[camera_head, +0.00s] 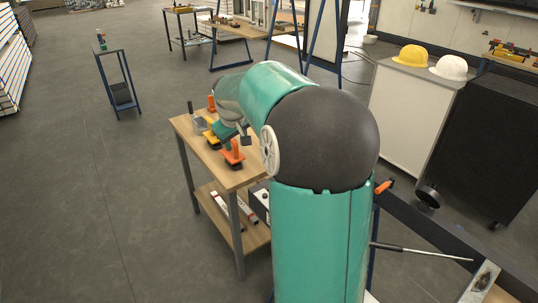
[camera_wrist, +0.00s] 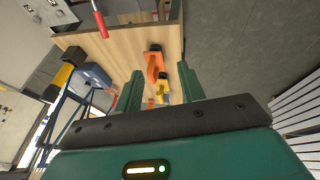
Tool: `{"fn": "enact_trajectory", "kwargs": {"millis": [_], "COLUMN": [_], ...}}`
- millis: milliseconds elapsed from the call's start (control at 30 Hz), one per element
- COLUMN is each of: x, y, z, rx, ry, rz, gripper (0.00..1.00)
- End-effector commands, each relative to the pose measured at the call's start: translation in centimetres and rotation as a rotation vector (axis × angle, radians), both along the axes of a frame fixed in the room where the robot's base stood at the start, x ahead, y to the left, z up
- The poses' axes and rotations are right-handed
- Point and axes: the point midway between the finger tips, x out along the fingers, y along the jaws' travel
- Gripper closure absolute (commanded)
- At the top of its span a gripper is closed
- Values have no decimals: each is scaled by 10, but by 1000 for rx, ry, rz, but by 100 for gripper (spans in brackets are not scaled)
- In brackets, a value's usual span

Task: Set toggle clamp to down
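My gripper (camera_wrist: 162,82) is open in the wrist view, its two green fingers apart with no held object visible. An orange-handled clamp (camera_wrist: 155,65) stands on the wooden table top beyond the fingers, and a yellow-handled one (camera_wrist: 162,88) shows between them. In the head view, an orange clamp (camera_head: 233,153) stands at the table's near edge, with a yellow one (camera_head: 212,134) behind it. My gripper (camera_head: 243,137) is over this table, partly hidden by my arm. I cannot tell which clamp is the task's, or its lever state.
The wooden table (camera_head: 225,175) has a lower shelf with boxes. A dark beam (camera_head: 440,235) with a small orange part (camera_head: 384,186) lies at right. A white cabinet (camera_head: 410,115) carries yellow and white helmets. The grey floor at left is mostly clear.

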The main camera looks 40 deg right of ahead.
Motion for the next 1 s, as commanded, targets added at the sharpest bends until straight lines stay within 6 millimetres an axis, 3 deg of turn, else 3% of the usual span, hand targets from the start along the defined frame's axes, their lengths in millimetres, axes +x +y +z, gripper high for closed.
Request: {"fn": "enact_trajectory", "kwargs": {"millis": [33,233,500,700,867,1000], "x": [5,19,19,15,18,26], "y": [-19,-87,-175,-204,-209,-214], "z": [-9,-41,-85,-100,-111,-132], "rx": [7,23,47,56,56,58], "ry": [2,-3,-25,-36,-36,-35], "rz": [-10,-37,-81,-98,-98,-99], "gripper": [61,61,61,61,61,61]}}
